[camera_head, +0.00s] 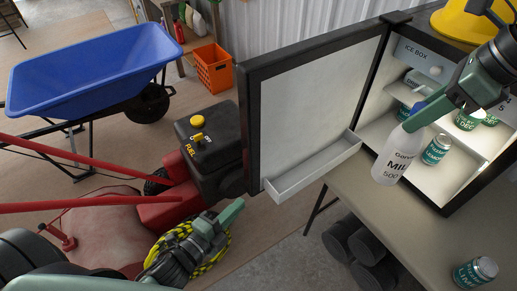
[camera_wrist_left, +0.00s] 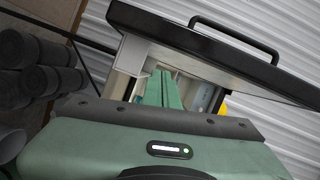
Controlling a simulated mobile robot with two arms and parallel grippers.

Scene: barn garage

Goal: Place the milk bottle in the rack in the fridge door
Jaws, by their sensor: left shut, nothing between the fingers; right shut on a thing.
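The milk bottle (camera_head: 391,167) is white with dark lettering. It hangs slightly tilted in front of the fridge opening, to the right of the door rack. My right gripper (camera_head: 416,114) is shut on its upper part and hides some of it. The rack (camera_head: 312,177) is a white open bin low on the inner side of the open fridge door (camera_head: 310,108), and looks empty. My left gripper (camera_head: 234,211) is shut and empty, left of and below the rack. Its closed fingers (camera_wrist_left: 165,90) show in the left wrist view, with the dark-edged door (camera_wrist_left: 200,45) behind.
Several cans, including one (camera_head: 437,149), stand in the fridge (camera_head: 448,182); another can (camera_head: 475,271) stands on the table (camera_head: 395,222). A red machine with a black fuel tank (camera_head: 213,135), a blue wheelbarrow (camera_head: 85,65) and an orange crate (camera_head: 213,68) are at left.

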